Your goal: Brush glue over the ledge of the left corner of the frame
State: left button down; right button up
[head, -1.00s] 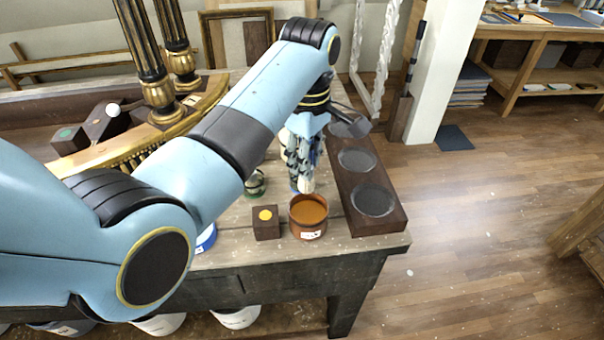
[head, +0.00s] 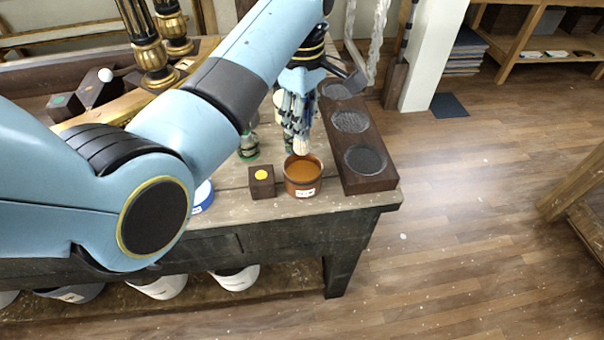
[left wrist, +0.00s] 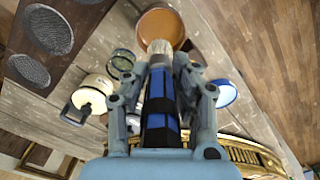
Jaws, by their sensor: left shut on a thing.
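My left gripper (head: 298,125) is shut on a brush and points down over the workbench. In the left wrist view the brush has a blue and black handle (left wrist: 160,110) and pale bristles (left wrist: 160,47). The bristle tip (head: 301,147) is at the back rim of an orange-brown glue pot (head: 303,188) in the head view. I cannot tell if it touches the glue. The pot also shows in the left wrist view (left wrist: 158,22). A gilt moulding (left wrist: 245,153) lies on the bench, largely hidden by my arm. The frame's left corner cannot be made out. My right gripper is out of view.
A dark block with several round wells (head: 370,183) stands right of the pot. A small block with a yellow dot (head: 262,183) is left of it, a green jar (head: 248,147) behind. Black-and-gold columns (head: 148,50) stand at the back left. The floor at right is open.

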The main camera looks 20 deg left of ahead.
aim_at(304, 152)
pick_arm(q)
jog(key=shift+f, duration=0.4)
notch_tip(304, 152, down, 4)
jog(key=shift+d+f+b, duration=0.1)
jog(key=shift+f+b, duration=0.1)
jog(key=shift+b, duration=0.65)
jog(key=shift+s+f, duration=0.1)
jog(key=shift+f, duration=0.5)
jog(key=shift+f+b, duration=0.25)
jog(key=shift+b, duration=0.05)
jog(key=shift+f, duration=0.2)
dwell(0.7)
jog(key=shift+p, duration=0.3)
